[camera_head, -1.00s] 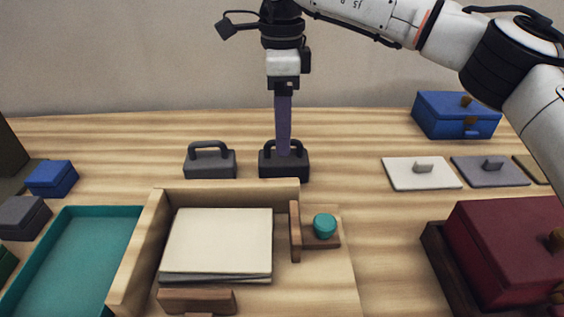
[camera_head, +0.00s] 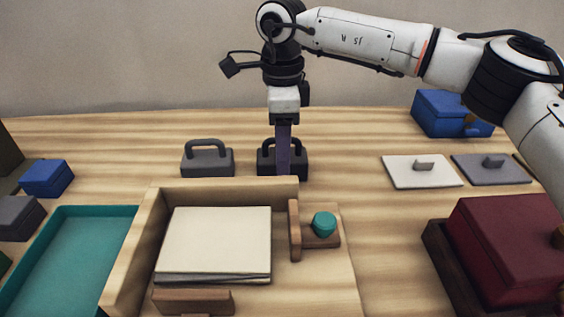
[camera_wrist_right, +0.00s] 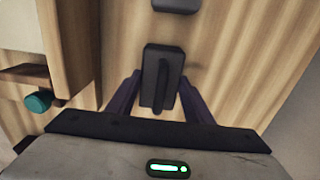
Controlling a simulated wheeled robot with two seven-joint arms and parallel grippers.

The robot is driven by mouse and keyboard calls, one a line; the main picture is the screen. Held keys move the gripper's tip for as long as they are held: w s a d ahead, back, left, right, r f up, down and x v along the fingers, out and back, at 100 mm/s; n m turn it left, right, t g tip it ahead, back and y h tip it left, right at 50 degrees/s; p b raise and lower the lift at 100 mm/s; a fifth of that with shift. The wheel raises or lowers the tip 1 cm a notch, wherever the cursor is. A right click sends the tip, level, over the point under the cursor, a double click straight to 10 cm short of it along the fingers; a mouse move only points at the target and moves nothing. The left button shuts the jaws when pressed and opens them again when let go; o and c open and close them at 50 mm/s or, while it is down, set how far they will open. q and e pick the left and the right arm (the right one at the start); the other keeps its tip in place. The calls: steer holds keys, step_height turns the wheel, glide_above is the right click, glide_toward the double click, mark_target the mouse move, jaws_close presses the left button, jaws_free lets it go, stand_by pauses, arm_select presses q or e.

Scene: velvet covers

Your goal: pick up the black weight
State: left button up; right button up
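The black weight (camera_head: 297,165), a dark block with a loop handle, sits upright on the wooden table behind the wooden box. My right gripper (camera_head: 283,174) points straight down at it, its purple finger in front of the handle in the head view. In the right wrist view the two fingers of my right gripper (camera_wrist_right: 161,80) are apart, one on each side of the black weight (camera_wrist_right: 150,62), with a gap visible at least on the left. A similar grey weight (camera_head: 207,163) stands to its left. My left gripper is not in view.
A wooden box (camera_head: 230,186) with stacked cream sheets stands in front of the weights. A teal tray (camera_head: 65,265) is at left. A white panel (camera_head: 421,178), a dark red box (camera_head: 505,245) and a blue box (camera_head: 440,112) are at right.

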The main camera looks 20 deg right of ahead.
jaws_close()
steer(key=shift+w+r, duration=0.1)
steer(key=shift+r, duration=0.15)
